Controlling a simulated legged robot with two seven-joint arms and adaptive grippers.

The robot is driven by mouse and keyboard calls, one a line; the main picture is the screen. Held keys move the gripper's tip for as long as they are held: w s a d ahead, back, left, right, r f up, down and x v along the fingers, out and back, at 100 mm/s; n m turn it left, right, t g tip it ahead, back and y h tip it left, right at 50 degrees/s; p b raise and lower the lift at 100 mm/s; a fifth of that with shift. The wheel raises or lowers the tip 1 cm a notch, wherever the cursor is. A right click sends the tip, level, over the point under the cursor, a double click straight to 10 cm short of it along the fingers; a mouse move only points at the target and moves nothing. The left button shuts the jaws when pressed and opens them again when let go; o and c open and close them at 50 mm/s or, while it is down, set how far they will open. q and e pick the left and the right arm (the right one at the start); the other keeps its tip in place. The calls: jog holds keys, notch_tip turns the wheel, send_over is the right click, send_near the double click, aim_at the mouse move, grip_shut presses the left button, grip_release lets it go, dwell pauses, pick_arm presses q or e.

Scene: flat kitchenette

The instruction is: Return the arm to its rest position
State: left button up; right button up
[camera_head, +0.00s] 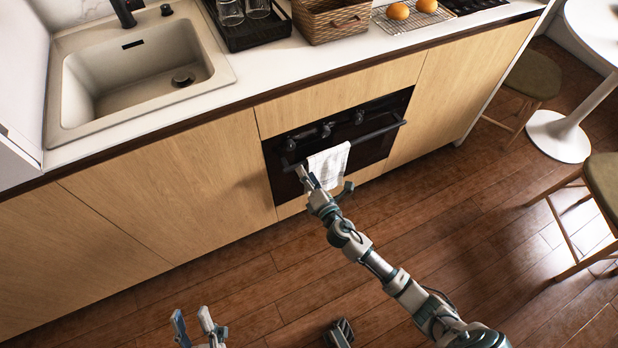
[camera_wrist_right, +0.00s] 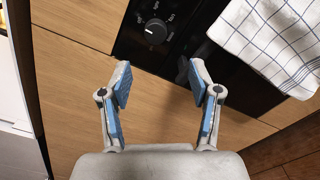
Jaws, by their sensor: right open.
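My right arm reaches from the lower right of the head view to the oven front. My right gripper (camera_head: 303,174) is close to the oven handle, beside the lower left part of the towel. In the right wrist view the right gripper (camera_wrist_right: 160,76) is open, with nothing between its blue-padded fingers. The checked white towel (camera_wrist_right: 275,42) hangs to the right of the fingers there; in the head view the towel (camera_head: 328,165) hangs over the oven handle. My left gripper (camera_head: 192,318) is low at the bottom edge of the head view, fingers apart and empty.
The black oven (camera_head: 372,146) has a bar handle (camera_head: 376,133) and knobs. Wooden cabinet fronts (camera_head: 170,190) flank it. The counter above holds a sink (camera_head: 140,72), a dish rack (camera_head: 248,30) and a basket (camera_head: 332,20). Stools (camera_head: 603,178) and a round table stand at right. The floor is open.

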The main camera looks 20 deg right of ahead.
jog(key=shift+s, duration=0.7)
